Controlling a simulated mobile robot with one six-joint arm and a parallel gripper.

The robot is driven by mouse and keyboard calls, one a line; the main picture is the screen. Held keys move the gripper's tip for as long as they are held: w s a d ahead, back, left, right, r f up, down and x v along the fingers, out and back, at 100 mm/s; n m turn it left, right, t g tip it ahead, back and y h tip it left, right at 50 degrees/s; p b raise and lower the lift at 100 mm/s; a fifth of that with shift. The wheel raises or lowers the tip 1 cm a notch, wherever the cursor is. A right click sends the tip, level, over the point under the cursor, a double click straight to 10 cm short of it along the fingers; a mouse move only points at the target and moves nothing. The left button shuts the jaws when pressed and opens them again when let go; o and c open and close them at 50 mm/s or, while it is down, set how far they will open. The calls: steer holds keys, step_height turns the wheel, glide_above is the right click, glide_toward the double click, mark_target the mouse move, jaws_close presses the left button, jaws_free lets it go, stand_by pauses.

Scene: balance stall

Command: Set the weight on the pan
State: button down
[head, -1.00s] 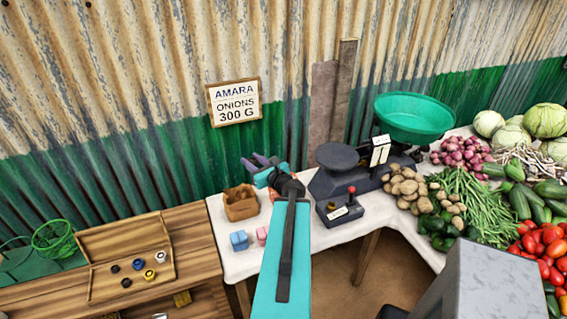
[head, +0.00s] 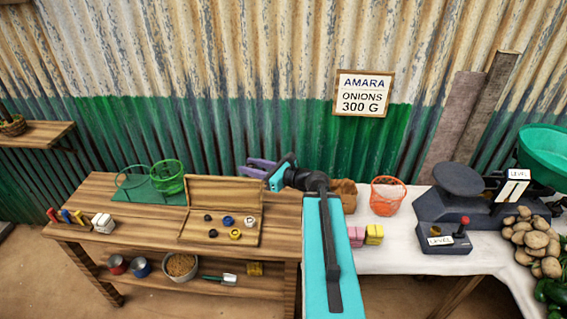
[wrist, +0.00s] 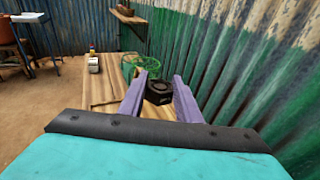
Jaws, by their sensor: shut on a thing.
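In the wrist view my gripper (wrist: 160,88) is shut on a black weight (wrist: 158,93), held between its purple fingers. In the head view my gripper (head: 257,168) is over the wooden table, by the raised lid of the weight box; the held weight cannot be made out there. The balance (head: 462,228) stands on the white table at right, with a flat dark pan (head: 459,179) on its left and a green bowl pan (head: 556,152) partly cut off at the right edge. The dark pan looks empty. My gripper is well left of both pans.
The open wooden box (head: 190,239) holds several small weights. An orange basket (head: 386,197), a brown container (head: 345,194) and coloured blocks (head: 374,234) sit left of the balance. Potatoes (head: 535,241) lie at right. A corrugated wall (head: 330,140) runs behind both tables.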

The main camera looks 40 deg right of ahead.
steer(key=a+f+n+g+y+b, duration=0.1)
steer(key=a+n+g+y, duration=0.1)
steer(key=a, duration=1)
steer(key=a+f+n+g+y+b, duration=0.1)
steer(key=a+n+g+y+b, duration=0.1)
steer(key=a, duration=1)
steer(key=w+n+g+y, duration=0.1)
steer(key=n+y, duration=0.1)
steer(key=y, duration=0.1)
steer(key=shift+a+f+n+g, duration=0.25)
steer(key=shift+a+n+g, duration=0.05)
steer(key=shift+a, duration=0.05)
steer(key=shift+d, duration=0.15)
